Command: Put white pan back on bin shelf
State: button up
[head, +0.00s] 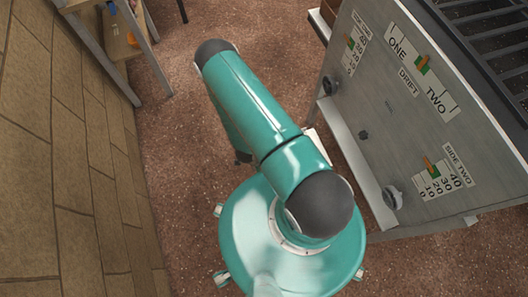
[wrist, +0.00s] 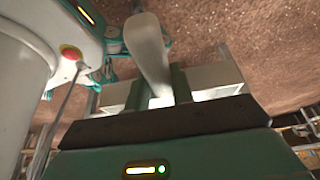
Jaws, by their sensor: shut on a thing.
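My gripper (wrist: 159,88) shows in the wrist view with its two green fingers shut on the white pan (wrist: 214,78). The pan's pale body spreads to both sides behind the fingers, and its rounded white handle (wrist: 148,45) points up in the picture. Part of the pan is hidden by the fingers and the dark bar of my gripper. In the head view my arm hides the gripper; a small white edge (head: 318,145) beside the arm may be the pan. I cannot tell which thing is the bin shelf; a wooden shelf unit (head: 119,40) stands at the upper left.
A large grey machine (head: 400,120) with dials, labels and a pale ledge stands on the right. A tan block wall (head: 60,170) runs along the left. Reddish-brown speckled floor (head: 180,130) lies open between them.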

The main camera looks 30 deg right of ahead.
jog(key=s+d+f, duration=0.1)
jog(key=d+f, duration=0.2)
jog(key=d, duration=0.7)
jog(key=s+d+f, duration=0.2)
jog(key=d, duration=0.9)
jog(key=s+d+f, duration=0.2)
jog(key=d+f, duration=0.1)
jog(key=d, duration=0.8)
jog(key=shift+d+f, duration=0.2)
jog(key=shift+f, duration=0.15)
jog(key=o, duration=1.1)
jog(key=shift+c, duration=0.2)
jog(key=shift+a+r, duration=0.1)
jog(key=v, duration=1.3)
jog(key=shift+s+r, duration=0.1)
jog(key=shift+r, duration=0.25)
